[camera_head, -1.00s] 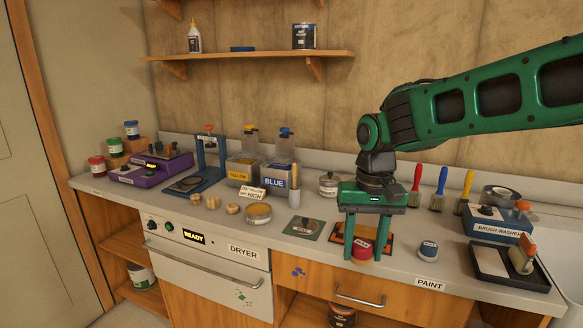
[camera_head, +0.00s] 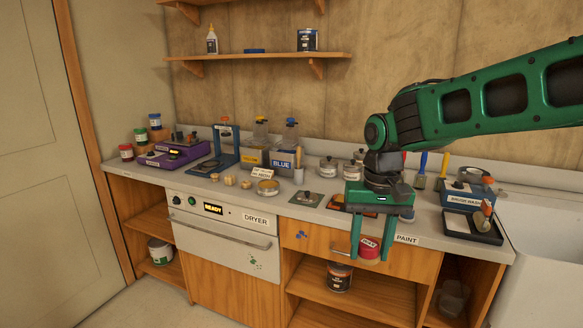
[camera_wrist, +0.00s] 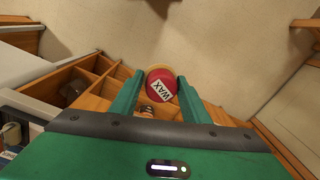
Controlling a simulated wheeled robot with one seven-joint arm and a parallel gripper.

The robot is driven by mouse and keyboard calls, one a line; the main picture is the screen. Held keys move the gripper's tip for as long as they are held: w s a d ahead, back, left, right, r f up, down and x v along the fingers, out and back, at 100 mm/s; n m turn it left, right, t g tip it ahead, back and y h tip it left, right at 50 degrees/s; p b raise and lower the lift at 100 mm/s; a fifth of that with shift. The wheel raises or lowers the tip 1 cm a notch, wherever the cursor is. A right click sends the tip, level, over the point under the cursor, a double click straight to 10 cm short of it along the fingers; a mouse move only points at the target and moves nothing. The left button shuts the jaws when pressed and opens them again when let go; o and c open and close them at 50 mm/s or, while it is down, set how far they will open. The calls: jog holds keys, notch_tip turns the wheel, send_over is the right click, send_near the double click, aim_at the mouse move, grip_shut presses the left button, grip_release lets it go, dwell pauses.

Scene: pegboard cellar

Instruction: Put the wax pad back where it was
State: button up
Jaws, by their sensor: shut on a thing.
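The wax pad is a round red pad (camera_head: 369,246) with a white label. In the wrist view it shows the word WAX (camera_wrist: 161,87) and has a tan rim along its far side. My gripper (camera_head: 370,250) is shut on it, one green finger on each side. It also shows in the wrist view (camera_wrist: 160,95). In the head view the pad hangs in front of the drawer fronts, below the counter's front edge. The spot where the pad stood before is not clearly marked in these frames.
Open shelves (camera_head: 370,300) below hold a dark can (camera_head: 340,277). The floor in front looks clear.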

jog(key=w+d+f, duration=0.3)
jog(key=d+f, duration=0.1)
jog(key=f, duration=0.5)
jog(key=w+d+f, duration=0.2)
jog(key=d+f, duration=0.3)
jog(key=f, duration=0.4)
jog(key=w+d+f, duration=0.3)
jog(key=d+f, duration=0.1)
jog(key=f, duration=0.6)
jog(key=shift+w+d+n, duration=0.3)
jog(key=shift+n, duration=0.1)
